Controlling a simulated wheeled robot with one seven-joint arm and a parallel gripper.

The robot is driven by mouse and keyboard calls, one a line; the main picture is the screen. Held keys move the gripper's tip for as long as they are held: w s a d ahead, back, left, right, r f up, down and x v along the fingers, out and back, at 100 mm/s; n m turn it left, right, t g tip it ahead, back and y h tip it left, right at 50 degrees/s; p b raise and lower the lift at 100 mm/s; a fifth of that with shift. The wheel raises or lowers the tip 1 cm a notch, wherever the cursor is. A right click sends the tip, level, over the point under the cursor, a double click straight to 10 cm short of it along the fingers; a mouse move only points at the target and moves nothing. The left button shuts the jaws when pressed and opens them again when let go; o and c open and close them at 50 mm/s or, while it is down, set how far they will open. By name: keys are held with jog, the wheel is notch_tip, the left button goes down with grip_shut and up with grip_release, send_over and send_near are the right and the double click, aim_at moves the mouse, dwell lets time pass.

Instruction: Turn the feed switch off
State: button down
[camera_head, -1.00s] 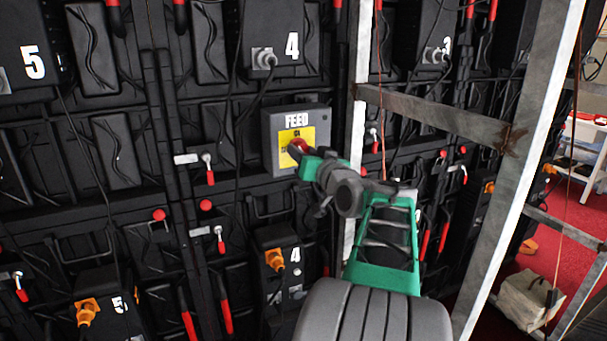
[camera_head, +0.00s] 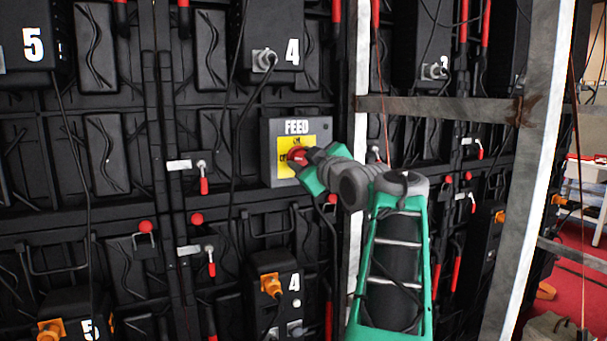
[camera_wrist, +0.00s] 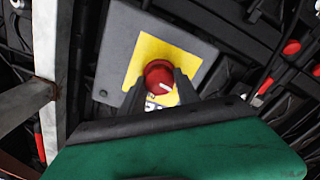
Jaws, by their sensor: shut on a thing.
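The feed switch is a grey box (camera_head: 320,128) labelled FEED, with a yellow plate (camera_head: 284,143) and a red round knob (camera_head: 296,157). It is fixed to the black wall of panels. My gripper (camera_head: 306,162) is at the knob from the right, shut on it. In the wrist view the red knob (camera_wrist: 158,73) sits between the two dark fingers (camera_wrist: 158,88). A white mark on the knob points to the right in that view. The gripper hides part of the yellow plate and its lettering.
A metal upright (camera_head: 540,150) and a crossbar (camera_head: 435,110) stand right of the switch, close to my arm. Black cables (camera_head: 237,120) hang left of the box. Orange plugs (camera_head: 271,286) and red-handled latches stick out of the wall around it.

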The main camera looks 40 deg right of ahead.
jog(key=shift+f+n+b, duration=0.1)
jog(key=shift+n+b, duration=0.55)
jog(key=shift+n, duration=0.15)
jog(key=c, duration=0.9)
grip_release()
jog(key=shift+s, duration=0.15)
jog(key=v, duration=0.7)
jog(key=shift+s+a, duration=0.15)
jog(key=shift+s, duration=0.1)
